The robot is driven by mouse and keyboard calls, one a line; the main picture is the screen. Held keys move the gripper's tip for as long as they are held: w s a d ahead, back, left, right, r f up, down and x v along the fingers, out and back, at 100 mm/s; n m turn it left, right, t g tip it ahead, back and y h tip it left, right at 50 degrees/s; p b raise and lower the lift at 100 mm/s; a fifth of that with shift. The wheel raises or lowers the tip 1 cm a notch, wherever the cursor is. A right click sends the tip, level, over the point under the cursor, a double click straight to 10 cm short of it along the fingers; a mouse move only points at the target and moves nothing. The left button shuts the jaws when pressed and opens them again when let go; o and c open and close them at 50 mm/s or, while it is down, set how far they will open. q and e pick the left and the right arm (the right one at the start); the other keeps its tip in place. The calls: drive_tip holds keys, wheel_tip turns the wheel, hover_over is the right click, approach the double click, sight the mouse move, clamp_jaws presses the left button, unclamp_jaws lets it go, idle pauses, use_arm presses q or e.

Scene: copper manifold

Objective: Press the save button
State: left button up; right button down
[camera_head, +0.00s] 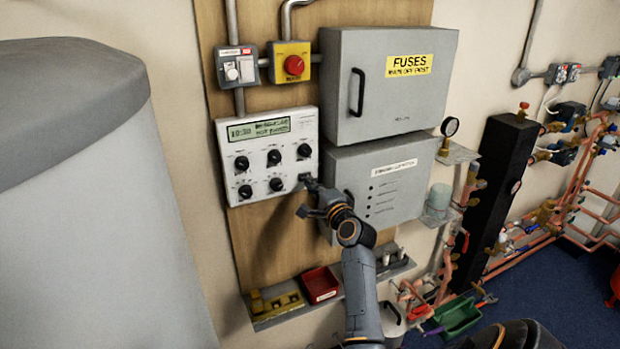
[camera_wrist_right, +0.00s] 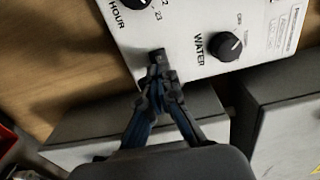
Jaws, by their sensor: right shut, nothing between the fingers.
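The white control panel (camera_head: 253,190) with a green display (camera_head: 258,130) and several black knobs hangs on the wooden board. No save button can be made out; the lower right corner of the panel is partly covered by my gripper. My right gripper (camera_head: 308,181) is shut, with its tips at that corner. In the right wrist view its closed fingertips (camera_wrist_right: 158,58) lie over the panel's edge, between the knob marked HOUR (camera_wrist_right: 136,3) and the knob marked WATER (camera_wrist_right: 225,46). I cannot tell whether they touch the panel. My left gripper is not in view.
A grey fuse box (camera_head: 390,100) and a lower grey box (camera_head: 380,180) stand close right of the panel. A red stop button (camera_head: 294,65) is above it. A shelf with a red bin (camera_head: 319,284) is below. A large grey tank (camera_head: 90,220) fills the left.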

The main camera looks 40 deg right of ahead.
drive_tip(key=shift+w+d, duration=0.25)
drive_tip(key=shift+w, duration=0.4)
